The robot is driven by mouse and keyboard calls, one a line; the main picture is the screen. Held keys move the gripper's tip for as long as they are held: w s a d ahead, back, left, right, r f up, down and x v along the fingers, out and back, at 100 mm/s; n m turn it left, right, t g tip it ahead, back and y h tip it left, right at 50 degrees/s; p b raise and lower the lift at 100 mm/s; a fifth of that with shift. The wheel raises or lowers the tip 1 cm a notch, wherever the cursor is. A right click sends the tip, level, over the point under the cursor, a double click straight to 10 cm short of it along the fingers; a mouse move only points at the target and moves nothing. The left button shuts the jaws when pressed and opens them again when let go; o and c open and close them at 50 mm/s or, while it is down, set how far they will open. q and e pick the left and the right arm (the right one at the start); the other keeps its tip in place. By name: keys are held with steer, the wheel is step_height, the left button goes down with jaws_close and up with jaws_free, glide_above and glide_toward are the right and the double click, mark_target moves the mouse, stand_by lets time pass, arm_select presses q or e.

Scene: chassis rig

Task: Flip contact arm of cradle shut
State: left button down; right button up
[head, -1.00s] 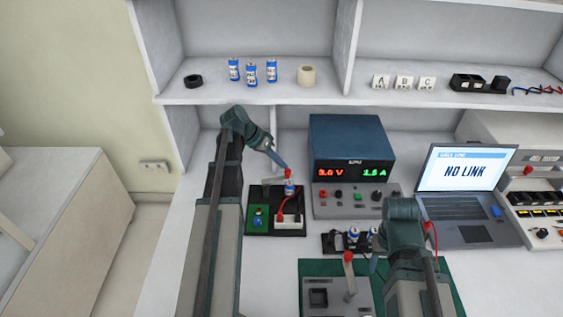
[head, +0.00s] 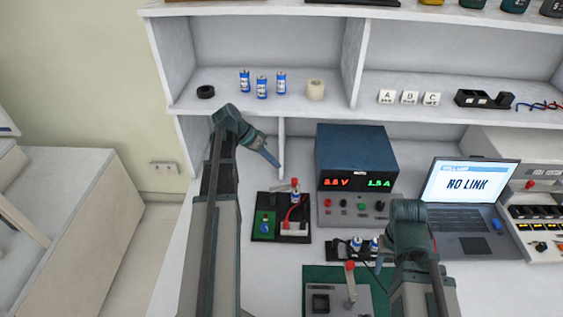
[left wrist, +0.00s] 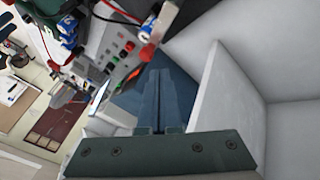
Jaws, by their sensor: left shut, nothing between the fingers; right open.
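The cradle is a black board (head: 266,236) left of the power supply, carrying an upright blue-and-white cell (head: 295,196). Its grey contact arm (head: 282,186) has a red tip (head: 294,182) that appears at the top of the cell; whether it touches cannot be told. A red knob (left wrist: 146,52) also shows near my fingers in the left wrist view. My left gripper (head: 278,165) is shut and empty, above and apart from the contact arm. My right gripper (head: 379,260) is open, beside a black holder (head: 340,250) with cells; its fingers are mostly hidden by my arm.
A blue power supply (head: 357,155) stands right of the cradle, and a laptop (head: 465,190) reading NO LINK stands further right. A green mat (head: 315,275) with a red-tipped lever (head: 350,268) lies in front. A shelf (head: 240,103) runs above the bench.

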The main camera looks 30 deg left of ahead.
arm_select(q)
steer(key=p+v, duration=0.4)
steer(key=v, duration=0.3)
steer(key=shift+a+r+p, duration=0.15)
steer(key=shift+r+p, duration=0.05)
steer(key=shift+p, duration=0.2)
steer(key=shift+s, duration=0.1)
steer(key=s+d+f+g+y, duration=0.1)
steer(key=d+f+g, duration=0.1)
steer(key=d, duration=0.7)
steer(key=s+d+f+g+y, duration=0.1)
steer(key=s+d, duration=0.1)
steer(key=d, duration=0.8)
steer(key=s+d+y, duration=0.2)
steer(key=s+d, duration=0.3)
steer(key=d, duration=0.3)
steer(key=s+d+f+y, duration=0.1)
steer(key=s+d+y, duration=0.2)
steer(key=s+d, duration=0.3)
steer(key=shift+d+m+g+y, duration=0.3)
steer(key=shift+d, duration=0.8)
steer(key=shift+s+f, duration=0.1)
